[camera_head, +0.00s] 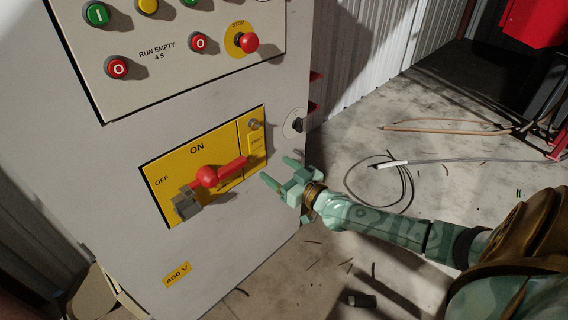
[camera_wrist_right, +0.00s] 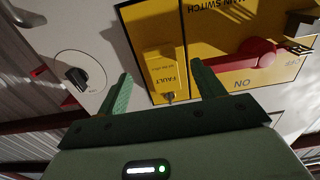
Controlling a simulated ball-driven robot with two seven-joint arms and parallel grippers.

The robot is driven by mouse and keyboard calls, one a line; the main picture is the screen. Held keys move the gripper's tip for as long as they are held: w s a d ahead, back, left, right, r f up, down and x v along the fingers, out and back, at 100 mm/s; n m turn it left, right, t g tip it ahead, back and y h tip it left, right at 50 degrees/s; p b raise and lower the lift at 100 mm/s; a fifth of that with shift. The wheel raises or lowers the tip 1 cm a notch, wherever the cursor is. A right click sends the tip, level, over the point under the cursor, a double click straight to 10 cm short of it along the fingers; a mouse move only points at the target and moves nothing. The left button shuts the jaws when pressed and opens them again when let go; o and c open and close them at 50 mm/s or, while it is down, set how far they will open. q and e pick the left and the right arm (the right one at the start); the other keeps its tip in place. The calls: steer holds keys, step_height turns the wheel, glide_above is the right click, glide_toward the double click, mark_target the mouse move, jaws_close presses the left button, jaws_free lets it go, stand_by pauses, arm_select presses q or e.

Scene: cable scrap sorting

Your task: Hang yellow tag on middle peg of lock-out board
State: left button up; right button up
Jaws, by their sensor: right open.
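My right gripper (camera_head: 276,169) is open and empty in front of the grey cabinet, just right of the yellow switch panel (camera_head: 226,146). In the right wrist view its fingers (camera_wrist_right: 160,72) spread in front of a small yellow plate (camera_wrist_right: 160,62) marked FAULT, which appears between them. That plate also shows in the head view (camera_head: 256,142), under a small round metal fitting (camera_head: 254,124). I cannot tell whether it is a loose tag or a fixed label. No lock-out board or pegs can be made out. My left gripper is not in view.
The cabinet (camera_head: 120,205) carries a red rotary handle (camera_head: 206,176), a grey block (camera_head: 187,204), push buttons above and a black knob (camera_head: 297,125) at its right edge. Cables (camera_head: 390,164) and scraps lie on the concrete floor to the right.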

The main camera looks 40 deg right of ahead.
mark_target(259, 156)
steer(key=w+b, duration=0.1)
steer(key=w, duration=0.4)
steer(key=shift+a+f, duration=0.1)
steer(key=shift+w+b, duration=0.3)
steer(key=shift+w, duration=0.4)
steer(key=shift+w+a, duration=0.1)
steer(key=shift+w, duration=0.2)
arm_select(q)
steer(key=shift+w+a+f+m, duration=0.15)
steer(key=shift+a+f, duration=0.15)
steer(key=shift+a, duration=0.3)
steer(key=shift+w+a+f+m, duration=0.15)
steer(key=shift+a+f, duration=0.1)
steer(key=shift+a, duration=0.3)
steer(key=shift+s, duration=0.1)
arm_select(e)
steer(key=c, duration=0.7)
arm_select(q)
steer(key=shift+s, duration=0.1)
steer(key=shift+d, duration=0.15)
arm_select(e)
steer(key=shift+r, duration=0.2)
